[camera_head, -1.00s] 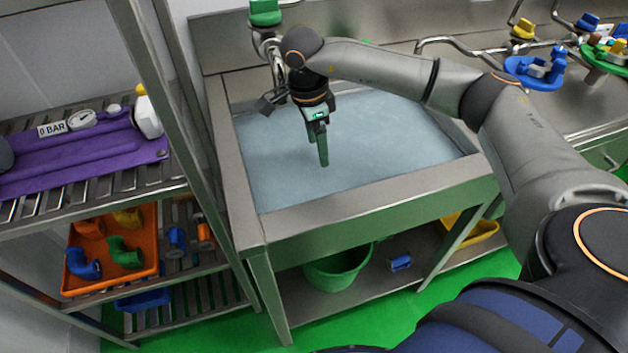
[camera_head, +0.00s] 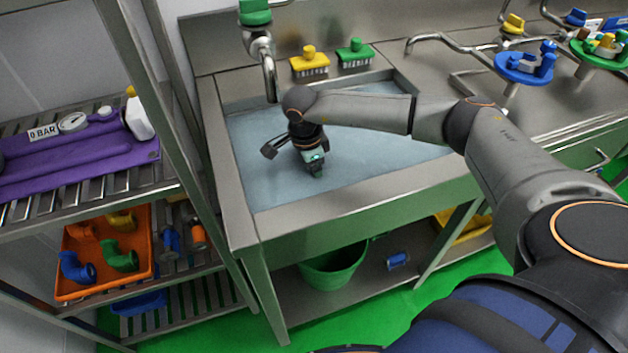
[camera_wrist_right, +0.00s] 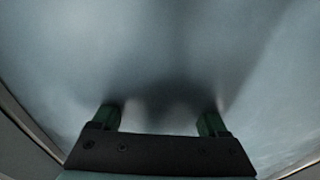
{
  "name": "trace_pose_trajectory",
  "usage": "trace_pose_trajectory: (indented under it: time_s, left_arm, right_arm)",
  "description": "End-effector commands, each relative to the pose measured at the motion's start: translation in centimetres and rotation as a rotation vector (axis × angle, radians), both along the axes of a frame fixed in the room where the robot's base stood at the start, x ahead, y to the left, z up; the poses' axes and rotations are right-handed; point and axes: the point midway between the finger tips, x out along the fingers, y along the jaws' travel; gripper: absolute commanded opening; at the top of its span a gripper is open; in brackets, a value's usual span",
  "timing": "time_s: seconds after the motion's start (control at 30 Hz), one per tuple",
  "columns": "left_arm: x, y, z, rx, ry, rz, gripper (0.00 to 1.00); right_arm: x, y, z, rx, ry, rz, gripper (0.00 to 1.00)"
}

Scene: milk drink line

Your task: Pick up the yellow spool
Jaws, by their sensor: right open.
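I cannot make out a yellow spool in either view. My right gripper (camera_head: 316,174) points down into the sink basin (camera_head: 262,222), and its fingers go into the cloudy grey-blue water (camera_head: 385,150). In the right wrist view my right gripper (camera_wrist_right: 160,120) is open with its two green fingers wide apart. Only cloudy water and a dark shadow show between and beyond them. Anything under the water is hidden. My left gripper is not in view.
Yellow (camera_head: 309,62) and green (camera_head: 355,53) brushes stand at the sink's back edge beside a tap (camera_head: 268,70). An orange tray (camera_head: 147,262) of coloured elbows is on the left rack. A green bucket (camera_head: 335,268) and blue spool (camera_head: 398,260) sit below the sink.

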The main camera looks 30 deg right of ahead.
Motion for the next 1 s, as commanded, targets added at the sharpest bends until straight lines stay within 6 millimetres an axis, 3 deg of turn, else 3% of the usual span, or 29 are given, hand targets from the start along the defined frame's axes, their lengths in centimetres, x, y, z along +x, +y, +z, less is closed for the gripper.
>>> trace_pose_trajectory:
  time_s: [0.1,0.77,1.0]
  left_arm:
    - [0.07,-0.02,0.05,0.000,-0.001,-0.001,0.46]
    - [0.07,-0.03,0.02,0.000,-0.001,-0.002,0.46]
    - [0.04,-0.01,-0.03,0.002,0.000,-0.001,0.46]
  right_arm:
    - [0.00,0.02,0.02,0.000,0.000,0.000,0.75]
    - [-0.01,0.01,0.06,0.001,0.000,0.000,0.01]
    - [-0.01,0.01,0.07,0.001,0.000,-0.001,0.00]
